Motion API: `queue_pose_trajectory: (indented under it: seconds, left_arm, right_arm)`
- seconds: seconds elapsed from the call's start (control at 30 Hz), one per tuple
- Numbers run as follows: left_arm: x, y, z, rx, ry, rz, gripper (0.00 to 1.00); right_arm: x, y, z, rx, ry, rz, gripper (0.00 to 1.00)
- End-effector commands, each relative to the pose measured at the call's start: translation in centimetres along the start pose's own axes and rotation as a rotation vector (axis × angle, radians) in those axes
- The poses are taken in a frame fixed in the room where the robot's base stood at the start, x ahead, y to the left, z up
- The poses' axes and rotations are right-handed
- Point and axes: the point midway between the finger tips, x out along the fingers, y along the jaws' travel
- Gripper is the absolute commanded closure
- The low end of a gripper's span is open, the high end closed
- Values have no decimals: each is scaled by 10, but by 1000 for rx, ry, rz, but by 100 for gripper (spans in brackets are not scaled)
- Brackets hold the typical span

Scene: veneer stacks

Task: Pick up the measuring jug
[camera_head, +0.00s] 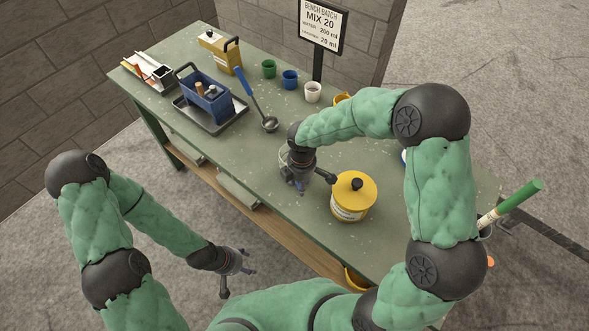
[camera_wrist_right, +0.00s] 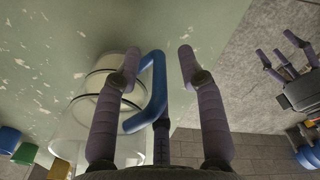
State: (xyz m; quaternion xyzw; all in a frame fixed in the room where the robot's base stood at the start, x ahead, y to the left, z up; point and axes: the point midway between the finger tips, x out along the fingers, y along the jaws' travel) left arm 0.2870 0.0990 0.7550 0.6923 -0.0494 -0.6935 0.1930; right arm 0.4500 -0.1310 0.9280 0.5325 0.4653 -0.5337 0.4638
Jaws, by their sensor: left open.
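The measuring jug (camera_wrist_right: 88,118) is clear with a blue handle (camera_wrist_right: 157,85). In the right wrist view it stands at left of centre, its handle reaching between the fingers of my right gripper (camera_wrist_right: 159,58). Those fingers are apart on either side of the handle, and I see no firm grip. In the head view my right gripper (camera_head: 306,182) is over the bench and mostly hides the jug. My left gripper (camera_head: 238,281) is open and empty, off the bench's near side. It also shows in the right wrist view (camera_wrist_right: 287,65).
On the green bench (camera_head: 235,160), a yellow lidded tub (camera_head: 352,198) stands close right of my right gripper. A ladle (camera_head: 269,123), green cup (camera_head: 268,69), blue cup (camera_head: 290,80) and white cup (camera_head: 313,92) are behind. A blue caddy (camera_head: 205,100) sits left. A sign (camera_head: 321,22) stands at the back.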

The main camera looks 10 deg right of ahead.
Motion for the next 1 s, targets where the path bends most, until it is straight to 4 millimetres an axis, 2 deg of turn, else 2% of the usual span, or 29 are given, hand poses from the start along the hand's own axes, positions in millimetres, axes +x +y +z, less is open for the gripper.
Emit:
queue_pose_trajectory:
  seconds: [0.17,0.27,0.3,0.33,0.77,1.0]
  left_arm:
    - [0,0,0,0,0,0,41]
    - [0,0,0,0,0,0,41]
    - [0,0,0,0,0,0,41]
    - [0,0,0,0,0,0,41]
    - [-1,0,0,0,0,0,41]
    - [-2,1,0,0,0,0,41]
  right_arm:
    - [-1,0,0,1,1,2,60]
    - [-1,0,0,0,1,2,85]
    - [-1,0,0,0,1,2,97]
    - [-1,0,0,0,1,2,100]
    - [-2,1,0,0,1,4,100]
    - [-9,2,0,0,1,5,100]
